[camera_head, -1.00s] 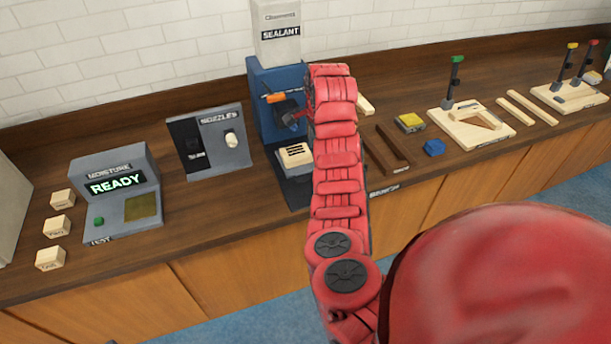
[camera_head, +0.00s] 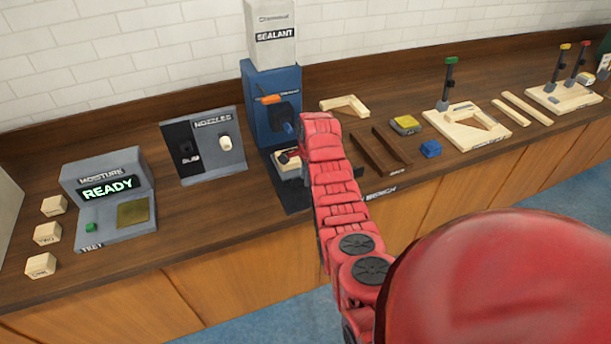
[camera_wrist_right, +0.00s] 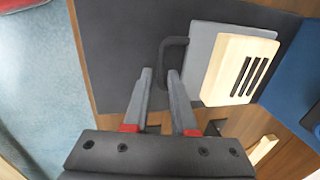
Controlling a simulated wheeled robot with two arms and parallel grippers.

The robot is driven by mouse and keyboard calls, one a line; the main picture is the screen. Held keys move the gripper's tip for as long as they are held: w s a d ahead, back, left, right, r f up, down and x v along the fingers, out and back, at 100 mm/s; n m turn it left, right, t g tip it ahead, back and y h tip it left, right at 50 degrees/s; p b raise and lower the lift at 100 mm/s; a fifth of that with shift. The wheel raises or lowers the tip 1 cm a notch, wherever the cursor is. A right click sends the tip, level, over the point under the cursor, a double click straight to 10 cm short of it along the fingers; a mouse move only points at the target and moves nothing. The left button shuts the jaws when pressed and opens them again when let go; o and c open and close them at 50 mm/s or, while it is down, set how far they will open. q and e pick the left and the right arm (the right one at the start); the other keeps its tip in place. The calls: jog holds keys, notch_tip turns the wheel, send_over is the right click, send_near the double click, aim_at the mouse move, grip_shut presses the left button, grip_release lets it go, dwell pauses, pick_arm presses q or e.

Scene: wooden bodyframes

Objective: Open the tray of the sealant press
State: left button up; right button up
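The sealant press (camera_head: 252,112) is a blue stand with a white box marked SEALANT on top. In the right wrist view its grey tray (camera_wrist_right: 202,42) carries a pale wooden block (camera_wrist_right: 238,70) with dark slots. A dark looped handle (camera_wrist_right: 163,50) sticks out from the tray's edge. My right gripper (camera_wrist_right: 159,72) is open, its two fingertips just short of the handle, one near each side of its lower end; I cannot tell whether they touch it. My left gripper is not in view.
The moisture tester (camera_head: 108,200) showing READY and the nozzle stand (camera_head: 205,145) are to the left. A dark wooden jig (camera_head: 385,150), a blue block (camera_head: 430,148) and a yellow-topped block (camera_head: 405,124) are to the right. The black base plate (camera_wrist_right: 115,40) is clear before the tray.

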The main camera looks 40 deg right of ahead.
jog(key=shift+w+f, duration=0.1)
jog(key=shift+f, duration=0.35)
grip_shut()
dwell(1.2)
